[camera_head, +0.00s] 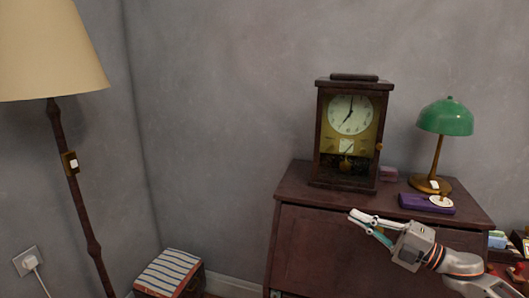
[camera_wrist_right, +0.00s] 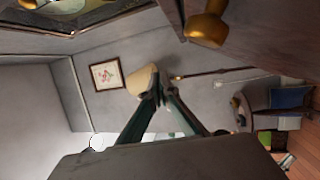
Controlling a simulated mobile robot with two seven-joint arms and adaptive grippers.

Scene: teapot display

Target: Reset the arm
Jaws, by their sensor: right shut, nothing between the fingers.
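My right gripper (camera_head: 354,215) reaches in from the lower right, in front of the dark wooden cabinet's top edge. Its fingers are together with nothing between them; in the right wrist view the fingertips (camera_wrist_right: 160,76) meet at the middle. The wooden clock (camera_head: 345,135) with a white dial stands upright on the cabinet, behind and above the gripper. A brass knob (camera_wrist_right: 207,25) shows close at the top of the right wrist view, apart from the fingers. My left gripper is in neither view.
The cabinet (camera_head: 310,245) also carries a green lamp (camera_head: 446,118) and a purple box (camera_head: 427,204) with a small white item on it. A floor lamp (camera_head: 50,50) stands at left, and a striped stool (camera_head: 170,270) sits low. Bare wall lies between.

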